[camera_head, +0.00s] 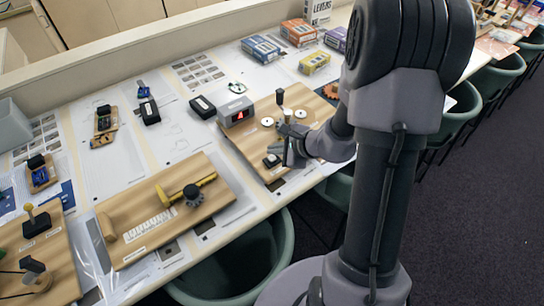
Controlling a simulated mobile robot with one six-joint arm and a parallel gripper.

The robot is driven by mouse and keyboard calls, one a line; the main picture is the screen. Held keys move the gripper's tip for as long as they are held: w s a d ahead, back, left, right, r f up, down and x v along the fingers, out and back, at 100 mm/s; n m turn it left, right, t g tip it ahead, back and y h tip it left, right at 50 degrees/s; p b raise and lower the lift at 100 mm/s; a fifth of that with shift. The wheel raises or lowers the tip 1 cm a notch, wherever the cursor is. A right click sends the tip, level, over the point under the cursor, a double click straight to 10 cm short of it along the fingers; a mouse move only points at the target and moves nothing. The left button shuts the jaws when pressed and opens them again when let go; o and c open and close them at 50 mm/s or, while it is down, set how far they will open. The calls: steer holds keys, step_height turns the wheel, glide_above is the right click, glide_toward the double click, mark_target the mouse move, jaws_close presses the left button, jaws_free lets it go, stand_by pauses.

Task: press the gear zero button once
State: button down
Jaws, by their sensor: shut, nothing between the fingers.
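A wooden gear board (247,150) lies on the table in the middle of the view. It carries pale round discs (268,121), a dark upright post (280,98) and a grey box with a red-lit display (237,112). A small dark block with a pale top (271,160) sits near the board's front edge and looks like the button; its label is too small to read. My gripper (287,160) is shut and empty, low over the board just right of this block. I cannot tell whether it touches anything. My gripper and wrist hide part of the board's right side.
Another wooden board (140,222) with a yellow bar and dark knob lies to the left. Coloured boxes (261,48) stand at the back. A small black box (203,107) sits left of the display. Green chairs (235,265) stand along the table's front edge.

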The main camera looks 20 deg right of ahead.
mark_target(275, 159)
steer(key=shift+f, duration=0.1)
stand_by(0.3)
steer(key=shift+f+b, duration=0.35)
steer(key=shift+b, duration=0.4)
steer(key=shift+f+b, duration=0.4)
steer(key=shift+b, duration=0.15)
stand_by(0.3)
steer(key=shift+r, duration=0.15)
steer(key=shift+r+p, duration=0.5)
steer(key=shift+r, duration=0.25)
step_height(275, 159, up, 5)
steer(key=p, duration=0.3)
steer(key=shift+p, duration=0.35)
